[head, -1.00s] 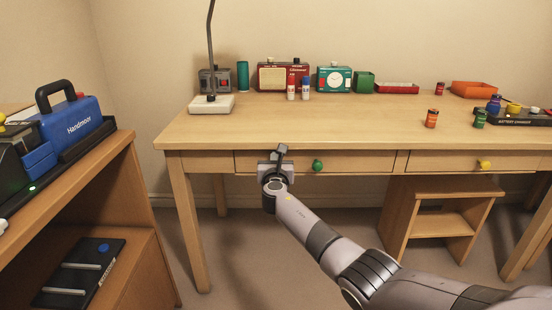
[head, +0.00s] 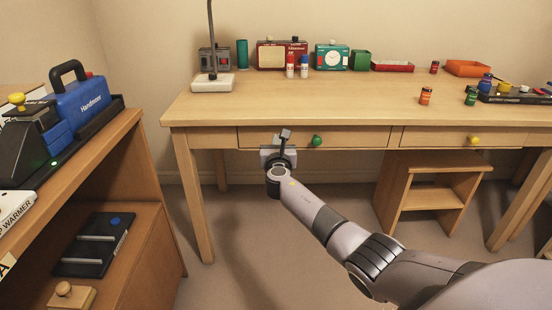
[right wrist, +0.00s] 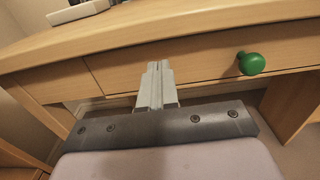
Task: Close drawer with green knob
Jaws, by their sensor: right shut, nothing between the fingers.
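The wooden desk (head: 350,103) has a drawer (head: 352,138) with a green knob (head: 316,141). Its front looks flush or nearly flush with the desk frame; I cannot tell whether a small gap is left. In the right wrist view the drawer front (right wrist: 205,62) spans the picture, with the green knob (right wrist: 251,63) at upper right. My right gripper (head: 284,136) is in front of the drawer, left of the knob. Its fingers (right wrist: 158,72) are shut and empty and point at the drawer front. Contact cannot be told. My left gripper is not in view.
A second drawer with a yellow knob (head: 474,141) is at right, above a wooden stool (head: 432,197). A wooden shelf (head: 110,172) with a blue case (head: 82,106) stands at left. A lamp (head: 213,83) and several small items stand on the desk. Floor between shelf and stool is clear.

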